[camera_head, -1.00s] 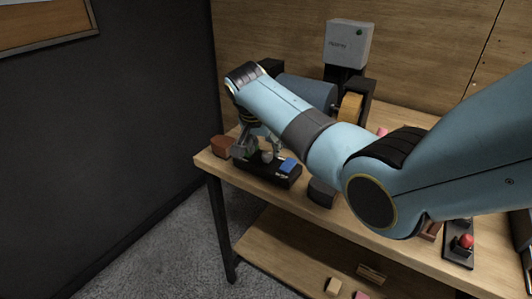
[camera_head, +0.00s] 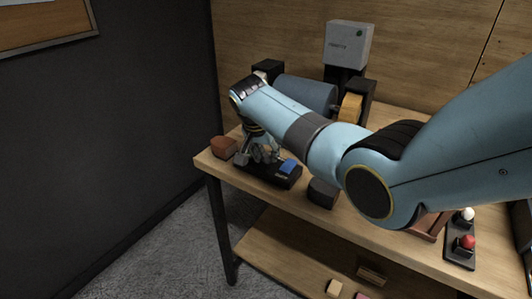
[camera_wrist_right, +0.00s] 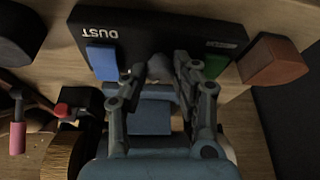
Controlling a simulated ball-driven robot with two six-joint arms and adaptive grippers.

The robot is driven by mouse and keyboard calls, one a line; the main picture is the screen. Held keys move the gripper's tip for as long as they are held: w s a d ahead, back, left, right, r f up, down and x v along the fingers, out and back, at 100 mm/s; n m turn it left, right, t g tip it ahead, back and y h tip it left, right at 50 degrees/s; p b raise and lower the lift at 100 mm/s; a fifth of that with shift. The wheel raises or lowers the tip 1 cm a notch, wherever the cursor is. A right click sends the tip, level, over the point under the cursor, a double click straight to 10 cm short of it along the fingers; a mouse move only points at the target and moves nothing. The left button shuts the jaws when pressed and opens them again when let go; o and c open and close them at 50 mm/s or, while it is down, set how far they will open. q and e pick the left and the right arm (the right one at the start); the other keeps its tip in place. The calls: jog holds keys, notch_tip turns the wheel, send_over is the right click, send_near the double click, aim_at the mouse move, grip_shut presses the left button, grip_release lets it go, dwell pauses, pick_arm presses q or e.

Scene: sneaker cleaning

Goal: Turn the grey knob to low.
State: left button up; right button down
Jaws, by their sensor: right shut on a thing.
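The black control box (camera_wrist_right: 150,25), marked DUST, sits near the table's front edge; it also shows in the head view (camera_head: 251,170). It has a blue button (camera_wrist_right: 102,62) on one side and a green button (camera_wrist_right: 217,66) on the other. The grey knob (camera_wrist_right: 159,67) lies between these buttons. My right gripper (camera_wrist_right: 160,68) reaches down over the box, its fingers shut on the knob from both sides. In the head view the right gripper (camera_head: 262,157) largely covers the knob, and I cannot read its setting. My left gripper is not in view.
A reddish-brown block (camera_head: 223,147) stands beside the box at the table's left end. A blue roller machine (camera_head: 306,93) stands behind my arm. A red button (camera_head: 467,241) and a white knob (camera_head: 467,214) sit at the right. The lower shelf (camera_head: 290,262) holds small blocks.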

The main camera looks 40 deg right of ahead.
jog(key=n+p, duration=0.1)
jog(key=p, duration=0.1)
jog(key=n+t+y+p, duration=0.1)
jog(key=n+p, duration=0.1)
jog(key=shift+s+d+r+n, duration=0.1)
jog(key=shift+s+r+n, duration=0.1)
jog(key=shift+n, duration=0.1)
jog(key=n+y+p, duration=0.1)
jog(key=n, duration=0.1)
jog(key=shift+d+f+n+t+p, duration=0.1)
jog(key=shift+n+t+p, duration=0.2)
jog(key=shift+p, duration=0.05)
jog(key=shift+n+y+p, duration=0.35)
jog(key=shift+n+y, duration=0.05)
jog(key=shift+n, duration=0.5)
jog(key=n, duration=0.2)
jog(key=shift+d+f+n+t+y, duration=0.1)
jog(key=shift+n+t+y, duration=0.2)
jog(key=shift+y, duration=0.1)
jog(key=shift+d+n+y, duration=0.1)
jog(key=shift+n+y, duration=0.6)
jog(key=shift+n, duration=0.9)
